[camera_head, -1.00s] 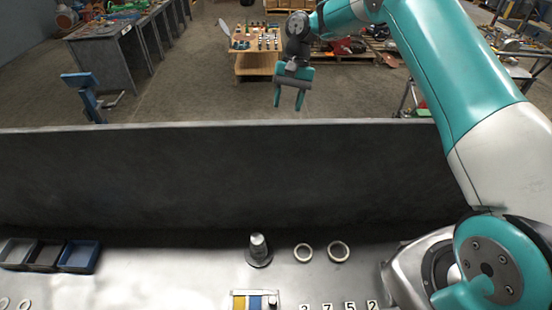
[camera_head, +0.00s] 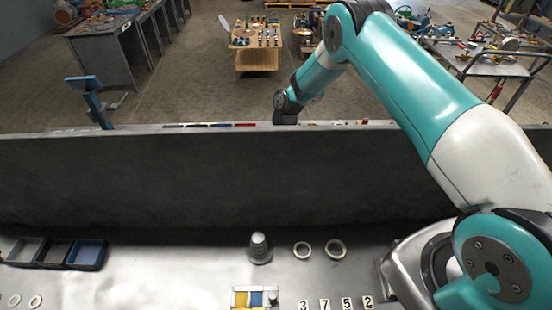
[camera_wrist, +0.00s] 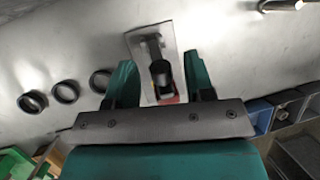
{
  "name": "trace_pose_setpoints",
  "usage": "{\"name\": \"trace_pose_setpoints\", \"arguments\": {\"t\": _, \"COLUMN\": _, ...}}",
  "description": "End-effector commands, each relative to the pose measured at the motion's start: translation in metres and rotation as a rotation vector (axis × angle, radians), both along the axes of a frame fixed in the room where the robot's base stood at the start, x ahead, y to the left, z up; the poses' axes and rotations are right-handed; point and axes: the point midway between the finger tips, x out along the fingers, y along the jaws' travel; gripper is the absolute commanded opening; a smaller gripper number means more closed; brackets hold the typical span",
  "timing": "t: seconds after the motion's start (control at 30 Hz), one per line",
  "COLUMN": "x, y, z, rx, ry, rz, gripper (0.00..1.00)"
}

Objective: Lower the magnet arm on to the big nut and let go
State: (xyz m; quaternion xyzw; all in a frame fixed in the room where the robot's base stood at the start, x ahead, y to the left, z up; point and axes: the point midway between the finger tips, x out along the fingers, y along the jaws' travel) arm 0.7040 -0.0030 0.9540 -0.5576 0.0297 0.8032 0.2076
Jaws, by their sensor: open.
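In the wrist view my gripper (camera_wrist: 160,62) is open, with its two teal fingers apart. Between and beyond them is a small pale plate (camera_wrist: 139,44) carrying a black upright arm-like part with a dark block (camera_wrist: 160,72) and a red patch at its near end. This may be the magnet arm; I cannot tell whether the fingers touch it. No big nut can be clearly picked out. Dark rings (camera_wrist: 66,91) lie on the bright surface left of the gripper. In the head view the fingers are hidden behind the dark panel.
The dark upright panel (camera_head: 220,180) crosses the head view. Blue and grey bins (camera_wrist: 260,115) stand right of the gripper in the wrist view, a green bin (camera_wrist: 14,163) at lower left. Near me are a grey cone (camera_head: 260,250), pale rings (camera_head: 335,249) and number tiles (camera_head: 325,304).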

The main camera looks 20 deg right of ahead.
Motion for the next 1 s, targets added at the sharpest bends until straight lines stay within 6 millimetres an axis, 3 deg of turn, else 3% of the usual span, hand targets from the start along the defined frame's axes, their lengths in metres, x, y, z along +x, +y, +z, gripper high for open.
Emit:
{"name": "trace_pose_setpoints", "arguments": {"t": 0.33, "x": -0.0013, "y": 0.0015, "z": -0.0044, "rx": 0.0, "ry": -0.001, "rz": 0.0, "gripper": 0.48}}
{"name": "trace_pose_setpoints", "arguments": {"t": 0.57, "x": -0.0012, "y": 0.0013, "z": -0.0041, "rx": 0.0, "ry": 0.0, "rz": 0.0, "gripper": 0.0}}
{"name": "trace_pose_setpoints", "arguments": {"t": 1.0, "x": 0.0014, "y": -0.0002, "z": -0.005, "rx": 0.0, "ry": -0.003, "rz": -0.001, "gripper": 0.0}}
